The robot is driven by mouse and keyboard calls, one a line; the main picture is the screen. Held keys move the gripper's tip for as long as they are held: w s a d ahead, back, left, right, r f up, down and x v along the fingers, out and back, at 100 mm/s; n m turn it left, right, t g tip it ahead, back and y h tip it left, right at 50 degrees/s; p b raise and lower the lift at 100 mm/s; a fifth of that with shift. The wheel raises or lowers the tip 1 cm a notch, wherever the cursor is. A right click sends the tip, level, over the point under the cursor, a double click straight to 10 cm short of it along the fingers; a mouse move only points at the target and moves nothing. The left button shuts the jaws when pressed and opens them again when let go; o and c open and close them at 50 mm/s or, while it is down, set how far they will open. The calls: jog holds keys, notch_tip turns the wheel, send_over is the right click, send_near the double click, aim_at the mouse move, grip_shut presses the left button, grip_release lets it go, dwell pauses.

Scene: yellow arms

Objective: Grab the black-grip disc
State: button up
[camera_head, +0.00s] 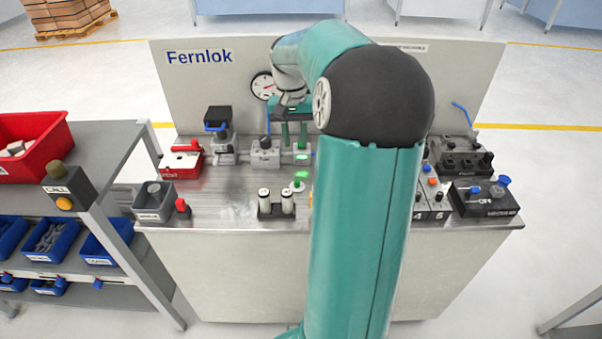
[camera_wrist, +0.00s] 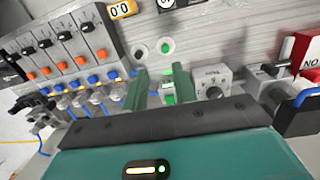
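A small pale disc with a dark centre (camera_wrist: 139,52), which looks like the black-grip disc, lies on the metal bench top in the wrist view. A white disc with a green centre (camera_wrist: 166,47) lies beside it; its green grip also shows in the head view (camera_head: 301,175). My gripper (camera_wrist: 157,80) has its two green fingers apart, with a gap between them and nothing held. In the head view my gripper (camera_head: 294,146) points down above the back of the bench, behind the green-grip disc. My arm hides the dark-centred disc there.
A grey valve block (camera_head: 265,152) and a dial box (camera_wrist: 210,82) stand close to the fingers. A red box (camera_head: 181,162) is at the left, and knobbed modules (camera_wrist: 62,45) line the other side.

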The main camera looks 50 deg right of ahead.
jog(key=s+d+f+m+y, duration=0.1)
jog(key=s+d+f+m, duration=0.15)
jog(key=d, duration=0.45)
jog(key=shift+n, duration=0.25)
jog(key=f, duration=0.2)
jog(key=s+f, duration=0.1)
jog(key=f, duration=0.5)
jog(key=shift+s+a+f, duration=0.35)
jog(key=shift+f, duration=2.5)
grip_shut()
jog(key=shift+r, duration=0.1)
